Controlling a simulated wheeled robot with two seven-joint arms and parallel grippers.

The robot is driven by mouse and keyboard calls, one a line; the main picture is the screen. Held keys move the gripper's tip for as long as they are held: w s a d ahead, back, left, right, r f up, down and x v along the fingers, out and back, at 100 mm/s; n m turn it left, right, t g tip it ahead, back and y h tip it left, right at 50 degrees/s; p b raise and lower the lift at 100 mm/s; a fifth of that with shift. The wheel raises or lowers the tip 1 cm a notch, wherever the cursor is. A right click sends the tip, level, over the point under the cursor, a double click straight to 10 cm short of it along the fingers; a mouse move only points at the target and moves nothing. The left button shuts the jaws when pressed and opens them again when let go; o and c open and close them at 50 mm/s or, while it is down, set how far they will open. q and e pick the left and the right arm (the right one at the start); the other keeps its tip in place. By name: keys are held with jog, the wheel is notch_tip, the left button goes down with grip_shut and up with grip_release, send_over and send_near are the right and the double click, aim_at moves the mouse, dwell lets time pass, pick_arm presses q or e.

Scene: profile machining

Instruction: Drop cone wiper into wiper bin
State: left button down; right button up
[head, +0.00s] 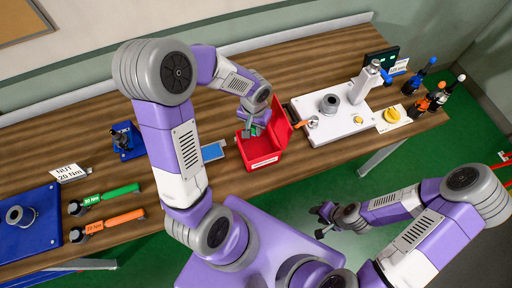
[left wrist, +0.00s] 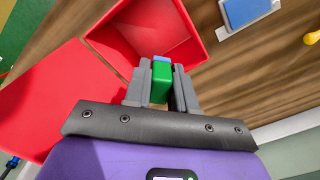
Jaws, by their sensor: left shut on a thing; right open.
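The wiper bin is a red box (head: 262,164) with a white label on its front, standing on the wooden bench in the head view. Its lid is open to the right. In the left wrist view the open box (left wrist: 198,42) is ahead of the fingers and the lid is at left. My left gripper (head: 253,130) is over the box. In the left wrist view my left gripper (left wrist: 162,88) is shut on the cone wiper (left wrist: 160,83), a green piece with a blue end. My right gripper (head: 325,222) is open and empty, low beyond the bench's front edge.
A white plate (head: 345,135) with a spindle and ring stands right of the box. A blue pad (head: 212,152) lies left of it. Orange and green torque wrenches (head: 120,220) lie at the left, beside a blue plate (head: 35,245). Several bottles (head: 420,78) stand at the far right.

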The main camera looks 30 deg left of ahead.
pick_arm(q)
jog(key=c, duration=0.8)
grip_release()
jog(key=shift+c, duration=0.2)
jog(key=shift+r, duration=0.1)
notch_tip(320, 180, up, 8)
jog(key=shift+f, duration=0.25)
